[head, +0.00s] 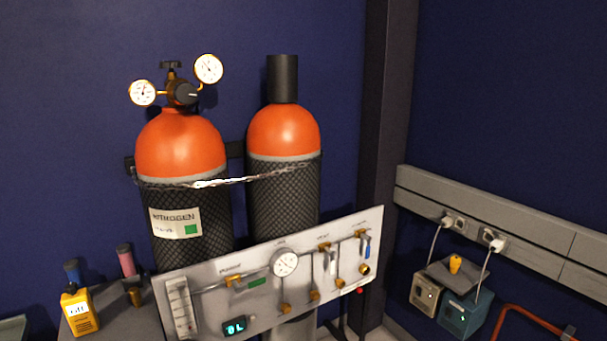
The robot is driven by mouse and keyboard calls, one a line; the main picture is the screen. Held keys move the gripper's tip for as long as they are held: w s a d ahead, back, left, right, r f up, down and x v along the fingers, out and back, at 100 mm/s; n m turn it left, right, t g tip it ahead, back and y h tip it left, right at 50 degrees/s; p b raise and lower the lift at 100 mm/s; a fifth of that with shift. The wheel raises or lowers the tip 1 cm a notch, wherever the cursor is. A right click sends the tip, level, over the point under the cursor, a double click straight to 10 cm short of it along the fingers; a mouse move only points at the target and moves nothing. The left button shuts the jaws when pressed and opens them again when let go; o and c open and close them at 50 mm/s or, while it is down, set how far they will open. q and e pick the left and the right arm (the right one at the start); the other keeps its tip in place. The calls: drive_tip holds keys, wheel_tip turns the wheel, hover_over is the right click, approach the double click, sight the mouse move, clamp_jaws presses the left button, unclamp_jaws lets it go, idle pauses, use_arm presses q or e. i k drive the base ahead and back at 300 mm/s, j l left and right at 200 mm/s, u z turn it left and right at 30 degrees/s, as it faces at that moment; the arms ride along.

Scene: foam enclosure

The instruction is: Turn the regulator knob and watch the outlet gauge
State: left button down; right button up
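The regulator sits on top of the left orange-topped nitrogen cylinder (180,145). Its dark regulator knob (186,94) faces forward at the middle of the brass body. One round white gauge (143,93) is on its left and another round gauge (208,68) is higher on its right. Which of them is the outlet gauge I cannot tell, and the needle readings are too small to read surely. Neither of my grippers is in the head view.
A second cylinder (284,135) with a black cap stands to the right; a chain (235,181) crosses both. A valve panel (205,311) with a round gauge (285,262) stands in front. A yellow device (79,312) is lower left, boxes (466,313) lower right.

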sight(185, 93)
drive_tip(key=u, duration=0.7)
